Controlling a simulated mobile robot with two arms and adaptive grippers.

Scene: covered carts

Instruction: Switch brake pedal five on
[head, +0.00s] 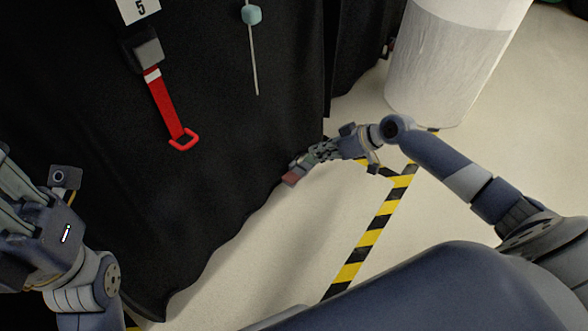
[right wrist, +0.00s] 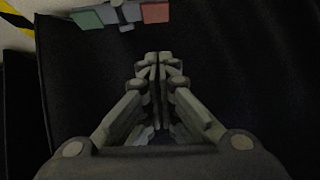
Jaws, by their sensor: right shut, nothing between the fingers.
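A label with a 5 (head: 140,8) hangs on the black cover at the top left. A small pedal shows low at the cover's edge, its red end (head: 291,179) visible in the head view and the rest partly hidden by my right gripper (head: 318,154). In the right wrist view the pedal has a green pad (right wrist: 88,19), a grey middle and a red pad (right wrist: 156,12), beyond the fingertips. My right gripper (right wrist: 158,60) is shut and empty; contact with the pedal cannot be told. My left gripper (head: 18,185) is at the left edge, its fingertips cut off.
A red strap with a ring (head: 183,139) hangs from a dark box below the label. A teal knob (head: 251,15) on a thin rod hangs beside it. A white wrapped drum (head: 445,65) stands at the upper right. Yellow-black tape (head: 370,240) crosses the clear floor.

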